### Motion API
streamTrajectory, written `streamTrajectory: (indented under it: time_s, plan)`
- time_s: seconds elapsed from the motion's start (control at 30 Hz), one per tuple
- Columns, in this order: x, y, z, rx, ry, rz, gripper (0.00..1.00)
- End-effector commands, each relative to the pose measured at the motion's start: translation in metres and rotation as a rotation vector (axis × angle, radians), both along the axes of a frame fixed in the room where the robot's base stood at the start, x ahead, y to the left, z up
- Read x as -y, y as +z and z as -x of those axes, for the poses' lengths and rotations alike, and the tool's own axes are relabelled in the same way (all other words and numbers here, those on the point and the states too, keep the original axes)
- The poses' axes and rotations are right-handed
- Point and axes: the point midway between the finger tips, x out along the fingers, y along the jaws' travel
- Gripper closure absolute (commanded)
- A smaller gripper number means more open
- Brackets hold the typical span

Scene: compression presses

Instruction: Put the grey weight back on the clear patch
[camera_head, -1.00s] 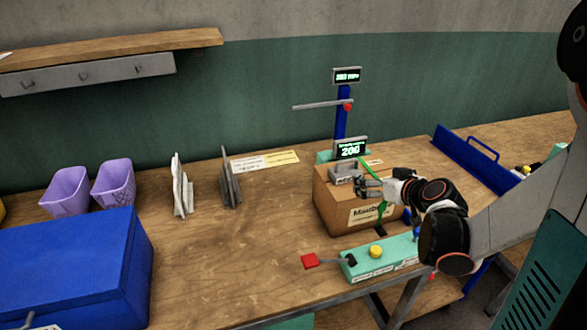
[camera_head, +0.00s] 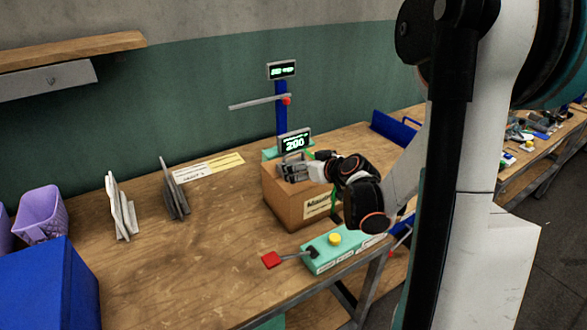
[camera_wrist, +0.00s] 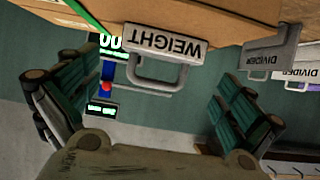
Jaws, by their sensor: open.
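The grey weight (camera_head: 291,170) sits on top of the brown cardboard box (camera_head: 284,197). In the wrist view, which is upside down, the weight (camera_wrist: 160,44) shows its WEIGHT lettering and a looped handle. My gripper (camera_head: 306,170) is beside the weight at the box's top. In the wrist view its fingers (camera_wrist: 153,75) are spread wide, one on each side of the handle, with nothing between them gripped. A white and yellow label strip (camera_head: 207,167) lies on the table; I cannot tell whether it marks the clear patch.
Grey dividers (camera_head: 173,188) and white ones (camera_head: 121,207) stand to the left. The press with its blue post (camera_head: 282,110) and display (camera_head: 294,142) is behind the box. A green control box (camera_head: 340,251) with a red-tipped lever stands in front. Open wood lies between.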

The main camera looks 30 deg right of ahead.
Motion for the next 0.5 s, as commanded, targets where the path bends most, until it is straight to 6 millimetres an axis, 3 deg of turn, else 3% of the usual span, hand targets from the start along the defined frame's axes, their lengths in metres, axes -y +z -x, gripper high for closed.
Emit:
streamTrajectory:
  time_s: [0.3,0.5]
  plan:
    - [-0.002,-0.023,-0.036,0.000,0.003,0.001,0.00]
    - [-0.002,-0.024,-0.043,0.000,0.000,0.000,0.00]
